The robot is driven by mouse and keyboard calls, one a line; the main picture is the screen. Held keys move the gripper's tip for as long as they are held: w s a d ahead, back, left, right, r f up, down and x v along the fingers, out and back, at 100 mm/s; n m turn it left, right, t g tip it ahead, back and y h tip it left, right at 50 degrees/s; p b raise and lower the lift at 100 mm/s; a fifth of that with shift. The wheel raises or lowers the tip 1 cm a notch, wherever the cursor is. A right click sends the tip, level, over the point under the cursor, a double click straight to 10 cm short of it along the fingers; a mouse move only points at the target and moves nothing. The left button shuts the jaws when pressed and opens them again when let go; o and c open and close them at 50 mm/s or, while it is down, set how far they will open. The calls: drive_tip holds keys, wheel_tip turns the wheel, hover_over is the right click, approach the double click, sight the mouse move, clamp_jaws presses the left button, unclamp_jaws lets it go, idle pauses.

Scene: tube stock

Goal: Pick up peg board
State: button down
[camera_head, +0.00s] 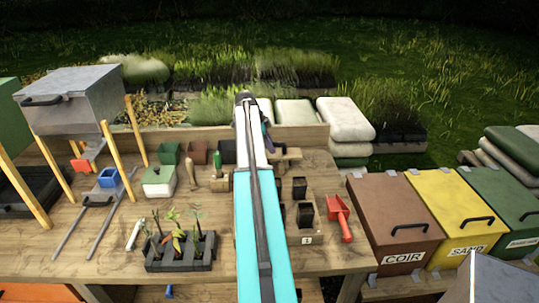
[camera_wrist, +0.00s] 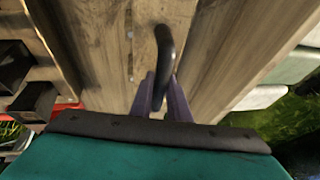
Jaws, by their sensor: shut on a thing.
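The peg board looks like a small wooden board (camera_head: 288,154), partly hidden by my arm near the back of the bench. In the wrist view it seems to be the narrower wooden piece (camera_wrist: 145,70) with a dark curved handle (camera_wrist: 165,48). My gripper (camera_wrist: 164,112) has purple fingers on both sides of this handle and is shut on it. In the head view the gripper (camera_head: 267,140) is mostly hidden behind my arm. I cannot tell whether the board touches the bench.
Black pots (camera_head: 305,214) and a red scoop (camera_head: 338,218) stand right of my arm. A seedling tray (camera_head: 180,252) sits front left, with a green-and-white box (camera_head: 158,181) behind it. The bench's raised back edge (camera_head: 312,134) is close. Brown and yellow bins (camera_head: 455,215) stand right.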

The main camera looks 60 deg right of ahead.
drive_tip(key=shift+r, duration=0.15)
wheel_tip(320, 180, up, 10)
drive_tip(key=b, duration=0.3)
idle(0.5)
idle(0.4)
